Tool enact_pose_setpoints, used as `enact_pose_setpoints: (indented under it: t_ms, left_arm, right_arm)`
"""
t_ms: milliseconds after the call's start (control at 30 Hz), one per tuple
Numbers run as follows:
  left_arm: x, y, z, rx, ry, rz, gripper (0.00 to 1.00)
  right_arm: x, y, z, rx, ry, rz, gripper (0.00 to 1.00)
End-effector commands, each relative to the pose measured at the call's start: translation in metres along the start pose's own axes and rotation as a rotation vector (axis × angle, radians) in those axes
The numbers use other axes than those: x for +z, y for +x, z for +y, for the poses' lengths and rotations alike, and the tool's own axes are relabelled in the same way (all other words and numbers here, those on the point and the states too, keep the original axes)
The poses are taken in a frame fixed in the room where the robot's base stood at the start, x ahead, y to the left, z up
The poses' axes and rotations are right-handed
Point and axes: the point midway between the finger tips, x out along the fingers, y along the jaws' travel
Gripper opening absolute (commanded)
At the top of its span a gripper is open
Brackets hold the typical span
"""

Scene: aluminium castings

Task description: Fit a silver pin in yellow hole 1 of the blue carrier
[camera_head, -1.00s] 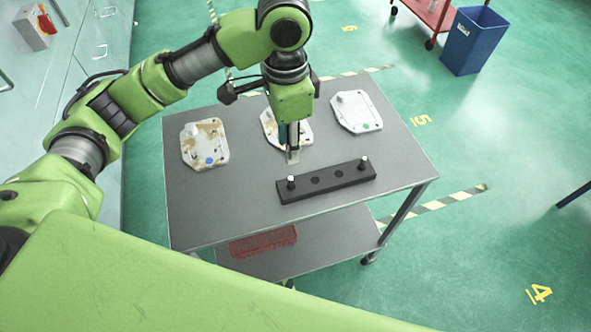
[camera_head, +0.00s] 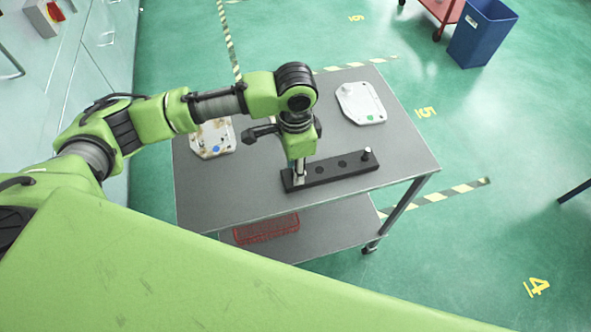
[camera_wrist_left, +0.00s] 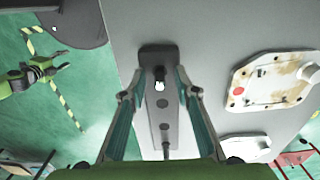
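The carrier with a blue dot (camera_head: 212,140) lies at the table's left in the head view, partly behind my left arm. Yellow markings on it are too small to tell. A black pin bar (camera_head: 330,168) lies near the table's front edge. One silver pin (camera_head: 367,152) stands at its right end; another silver pin (camera_wrist_left: 158,80) stands at its other end. My left gripper (camera_head: 299,178) points down over that left end. In the wrist view its fingers (camera_wrist_left: 157,88) are apart, with the pin between them. My right gripper (camera_wrist_left: 62,68) shows small at the left, fingers apart, away from the table.
A white carrier with a green dot (camera_head: 360,103) lies at the table's back right. A carrier with a red dot (camera_wrist_left: 268,80) lies beside the bar in the wrist view. A red basket (camera_head: 266,229) sits on the lower shelf. A blue bin (camera_head: 482,35) stands beyond.

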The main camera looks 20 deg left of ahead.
Motion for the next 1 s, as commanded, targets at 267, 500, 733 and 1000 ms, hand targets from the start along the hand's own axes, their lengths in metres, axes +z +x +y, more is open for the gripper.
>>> enact_pose_setpoints:
  t_ms: [267,500,733,1000]
  left_arm:
    - [0.000,0.005,0.000,0.000,0.001,0.000,0.29]
    - [0.000,0.004,0.000,0.000,0.001,0.000,0.00]
    - [0.000,0.004,0.000,0.000,0.001,0.001,0.00]
    - [-0.001,-0.012,0.000,-0.002,0.002,0.003,0.00]
  right_arm:
    - [0.005,-0.001,0.000,0.000,0.000,-0.006,0.40]
    - [0.007,-0.001,0.000,0.000,0.000,-0.010,0.40]
    - [0.007,-0.001,0.000,0.000,0.000,-0.010,0.40]
    - [0.007,0.007,-0.001,0.000,0.000,-0.010,0.40]
